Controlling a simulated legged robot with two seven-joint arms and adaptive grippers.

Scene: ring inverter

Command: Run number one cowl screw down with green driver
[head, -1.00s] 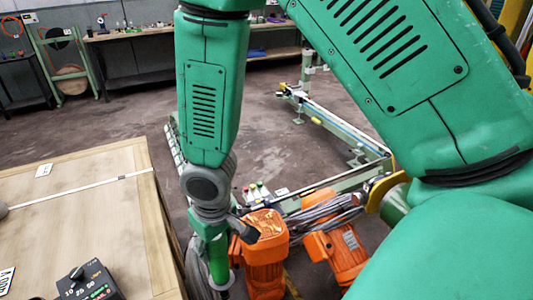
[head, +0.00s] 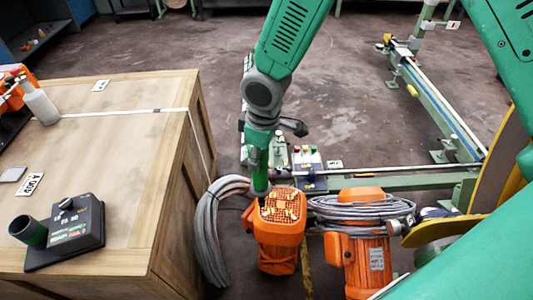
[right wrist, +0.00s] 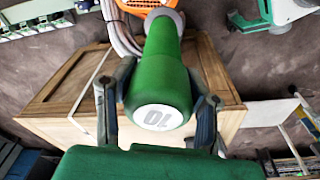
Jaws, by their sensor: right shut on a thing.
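My right gripper (head: 262,145) is shut on the green driver (head: 260,172), which points down and looks nearly upright. In the right wrist view the driver's green handle (right wrist: 160,72) sits between both fingers, with a white end cap marked 10. Its dark lower end is at the back left edge of the orange ribbed cowl (head: 284,207) on the left orange motor (head: 278,245). I cannot tell whether it touches a screw. Pale fittings show on the cowl, but screw numbers are too small to read. The left gripper is not in view.
A wooden crate (head: 185,215) stands at left, carrying a black dial controller (head: 72,232) with a dark cup holder. Grey hose coils (head: 208,235) lie between crate and motor. A second orange motor (head: 368,262) and a green frame rail (head: 400,183) are at right.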

